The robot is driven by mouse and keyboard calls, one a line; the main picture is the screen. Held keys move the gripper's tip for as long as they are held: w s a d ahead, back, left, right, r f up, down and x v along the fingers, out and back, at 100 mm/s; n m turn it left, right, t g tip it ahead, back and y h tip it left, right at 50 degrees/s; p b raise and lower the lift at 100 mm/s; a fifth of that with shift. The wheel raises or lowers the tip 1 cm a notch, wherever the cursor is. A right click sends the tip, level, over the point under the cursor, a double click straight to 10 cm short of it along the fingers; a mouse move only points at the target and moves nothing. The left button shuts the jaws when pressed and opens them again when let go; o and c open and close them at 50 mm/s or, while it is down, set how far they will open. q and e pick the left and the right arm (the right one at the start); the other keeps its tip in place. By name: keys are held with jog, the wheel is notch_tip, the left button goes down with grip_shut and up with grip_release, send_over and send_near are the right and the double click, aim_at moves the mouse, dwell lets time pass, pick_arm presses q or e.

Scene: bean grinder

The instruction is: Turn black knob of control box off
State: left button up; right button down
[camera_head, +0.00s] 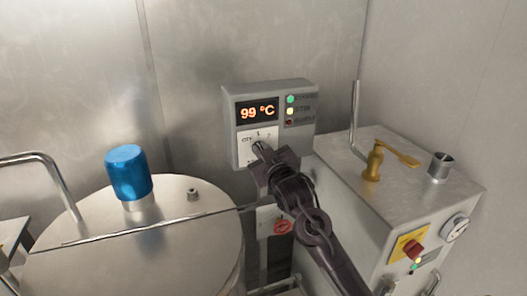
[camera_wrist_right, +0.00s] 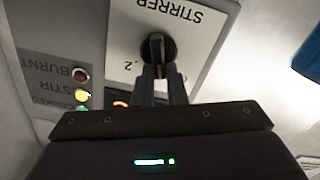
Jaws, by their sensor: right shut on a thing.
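The grey control box (camera_head: 300,135) is on the metal wall in the head view, with an orange display reading 99 °C. Below the display is a white label plate (camera_head: 245,136) with position numbers. My right gripper (camera_head: 261,150) reaches up to this plate and mostly covers the knob there. In the right wrist view the box appears upside down. The black knob (camera_wrist_right: 157,46) sits on the white plate marked STIRRER. The fingers of my right gripper (camera_wrist_right: 160,72) are shut on the knob. My left gripper is not in view.
A large metal drum (camera_head: 190,235) with a blue cap (camera_head: 128,172) stands at left. At right is a metal cabinet (camera_head: 410,185) with a brass valve (camera_head: 373,160), a red knob (camera_head: 413,249) and a gauge (camera_head: 455,227). Indicator lamps (camera_wrist_right: 82,95) sit beside the plate.

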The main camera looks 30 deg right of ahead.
jog(key=n, duration=0.3)
jog(key=n+b, duration=0.1)
jog(key=shift+w+a+f+n, duration=0.1)
jog(key=shift+a+f+n, duration=0.1)
jog(key=shift+a+n, duration=0.15)
jog(key=shift+n, duration=0.25)
jog(key=c, duration=1.5)
grip_release()
jog(key=shift+o, duration=0.2)
jog(key=b+v, duration=0.3)
jog(key=v, duration=0.5)
jog(key=shift+d, duration=0.15)
